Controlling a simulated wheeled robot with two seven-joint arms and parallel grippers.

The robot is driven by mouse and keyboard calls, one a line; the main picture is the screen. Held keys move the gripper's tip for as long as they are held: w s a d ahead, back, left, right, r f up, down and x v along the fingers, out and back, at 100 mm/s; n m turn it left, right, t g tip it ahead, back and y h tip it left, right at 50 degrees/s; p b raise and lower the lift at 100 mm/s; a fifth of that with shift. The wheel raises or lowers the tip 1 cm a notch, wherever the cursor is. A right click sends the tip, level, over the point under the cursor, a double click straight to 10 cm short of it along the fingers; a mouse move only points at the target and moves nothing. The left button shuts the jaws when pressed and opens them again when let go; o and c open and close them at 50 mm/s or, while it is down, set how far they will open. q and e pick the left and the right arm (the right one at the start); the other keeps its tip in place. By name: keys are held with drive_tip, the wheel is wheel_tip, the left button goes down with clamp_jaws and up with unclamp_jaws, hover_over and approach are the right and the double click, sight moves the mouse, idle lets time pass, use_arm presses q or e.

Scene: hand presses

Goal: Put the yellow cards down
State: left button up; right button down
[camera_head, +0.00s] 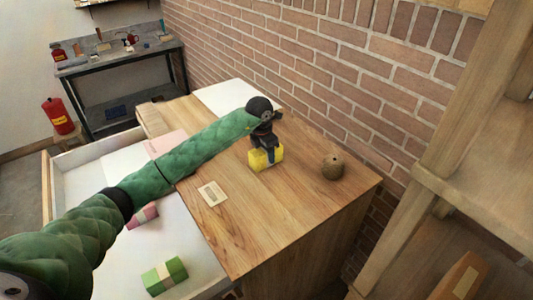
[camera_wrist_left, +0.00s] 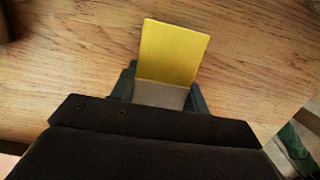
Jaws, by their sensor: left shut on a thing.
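The yellow cards (camera_head: 268,161) are a small yellow bundle at the wooden tabletop (camera_head: 230,240), near its middle. My left gripper (camera_head: 264,148) comes down on them from above and is shut on them. In the left wrist view the yellow cards (camera_wrist_left: 172,52) stick out between the fingers (camera_wrist_left: 160,92), with a greyish band near the grip. I cannot tell whether the cards touch the tabletop. My right gripper is not in view.
A round brown object (camera_head: 333,167) sits right of the cards. A small pale card (camera_head: 212,194) lies to the left. A green bundle (camera_head: 164,276) and a pink one (camera_head: 143,215) lie in the white tray area. A brick wall stands behind; wooden shelving stands at right.

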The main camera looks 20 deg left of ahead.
sight(262, 150)
use_arm(q)
drive_tip(key=o, duration=1.2)
drive_tip(key=shift+f, duration=0.1)
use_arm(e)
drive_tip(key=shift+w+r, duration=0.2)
use_arm(q)
drive_tip(key=shift+r, duration=0.3)
drive_tip(key=r+p, duration=0.1)
drive_tip(key=r, duration=0.2)
drive_tip(key=s+r+p, duration=0.1)
drive_tip(key=r, duration=0.3)
drive_tip(key=a+r+p, duration=0.1)
drive_tip(key=r, duration=0.3)
drive_tip(key=shift+s+r, duration=0.2)
drive_tip(key=shift+r, duration=0.05)
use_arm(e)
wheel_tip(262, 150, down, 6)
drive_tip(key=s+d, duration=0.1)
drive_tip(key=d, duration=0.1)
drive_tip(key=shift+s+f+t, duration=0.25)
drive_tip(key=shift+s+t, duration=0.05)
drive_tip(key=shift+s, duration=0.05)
